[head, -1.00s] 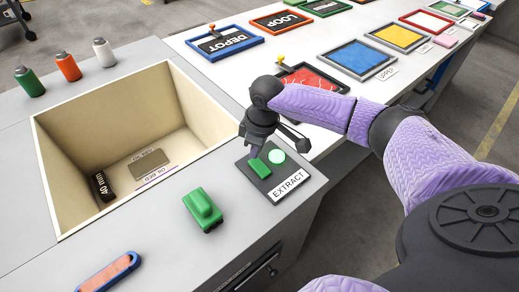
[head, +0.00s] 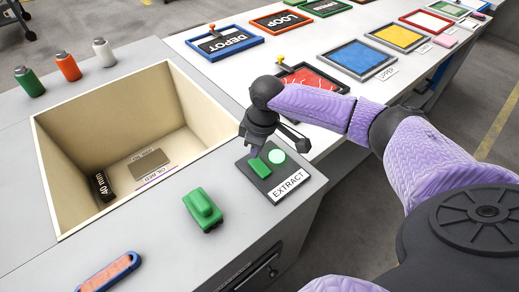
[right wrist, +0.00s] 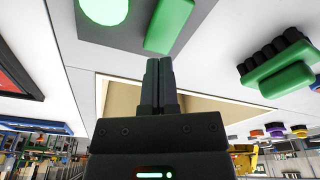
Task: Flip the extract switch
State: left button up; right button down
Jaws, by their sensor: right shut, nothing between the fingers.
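The extract switch is a green rocker (head: 259,167) on a dark panel (head: 275,183) with a white EXTRACT label (head: 289,186). A round pale green light (head: 276,156) glows beside it. My right gripper (head: 254,151) is shut and empty, pointing down at the rocker's far end. In the head view I cannot tell whether the fingertips touch it. In the right wrist view the closed fingers (right wrist: 160,75) point toward the rocker (right wrist: 169,24), and the light (right wrist: 104,9) is to its left. My left gripper is not in view.
An open cream-walled bin (head: 64,128) is sunk in the grey bench left of the panel. Colored trays, such as a blue one (head: 361,59), lie on the white table behind. Three bottles stand at the left.

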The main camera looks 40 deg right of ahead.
aim_at(256, 161)
pick_arm(q)
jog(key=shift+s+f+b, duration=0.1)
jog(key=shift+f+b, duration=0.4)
jog(key=shift+b, duration=0.05)
pick_arm(e)
jog(key=shift+f, duration=1.35)
jog(key=shift+r, duration=0.15)
notch_tip(256, 161, up, 7)
jog(key=p, duration=0.7)
jog(key=shift+p, duration=0.35)
jog(key=shift+r, duration=0.1)
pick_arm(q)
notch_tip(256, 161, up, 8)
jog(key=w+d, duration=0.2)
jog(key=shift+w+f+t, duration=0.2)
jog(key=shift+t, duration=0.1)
pick_arm(e)
jog(key=shift+f, duration=0.2)
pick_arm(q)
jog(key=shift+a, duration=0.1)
